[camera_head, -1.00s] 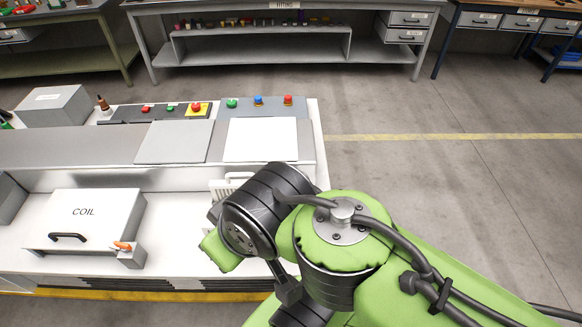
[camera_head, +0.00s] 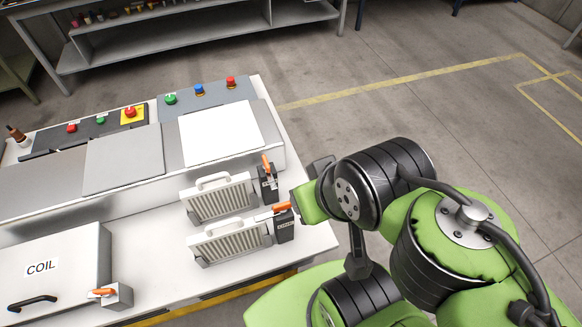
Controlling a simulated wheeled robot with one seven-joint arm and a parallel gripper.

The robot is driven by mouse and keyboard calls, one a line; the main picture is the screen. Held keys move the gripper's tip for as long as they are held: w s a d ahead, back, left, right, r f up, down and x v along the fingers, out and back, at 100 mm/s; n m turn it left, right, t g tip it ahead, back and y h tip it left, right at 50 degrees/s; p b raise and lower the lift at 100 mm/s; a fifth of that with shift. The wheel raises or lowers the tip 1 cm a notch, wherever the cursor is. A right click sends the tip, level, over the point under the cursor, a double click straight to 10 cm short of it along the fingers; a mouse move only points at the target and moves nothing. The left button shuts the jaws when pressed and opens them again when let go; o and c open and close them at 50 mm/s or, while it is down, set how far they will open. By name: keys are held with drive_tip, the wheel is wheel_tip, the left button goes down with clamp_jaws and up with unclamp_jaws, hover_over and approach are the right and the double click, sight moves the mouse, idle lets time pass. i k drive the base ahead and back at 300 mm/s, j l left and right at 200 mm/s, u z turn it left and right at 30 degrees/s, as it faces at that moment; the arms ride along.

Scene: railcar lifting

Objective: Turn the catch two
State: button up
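Two dark catch blocks stand at the right ends of two ribbed, handled panels. The rear catch (camera_head: 268,183) has its orange lever (camera_head: 266,163) pointing up and back. The front catch (camera_head: 285,229) has its orange lever (camera_head: 282,207) lying roughly sideways. Their small labels are too small to read, so I cannot tell which is catch two.
The ribbed panels (camera_head: 218,198) stand on the white bench (camera_head: 165,270). A COIL box (camera_head: 60,265) with another orange-levered block (camera_head: 117,297) is at left. Coloured buttons (camera_head: 200,90) line the rear. Open floor (camera_head: 400,100) lies right of the bench.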

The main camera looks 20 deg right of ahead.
sight(267, 166)
drive_tip(key=l+u, duration=0.15)
drive_tip(key=u, duration=0.25)
drive_tip(key=l+u, duration=0.1)
drive_tip(key=u, duration=0.3)
drive_tip(key=k+l+u, duration=0.1)
drive_tip(key=u, duration=0.3)
drive_tip(key=l+u, duration=0.15)
drive_tip(key=u, duration=0.25)
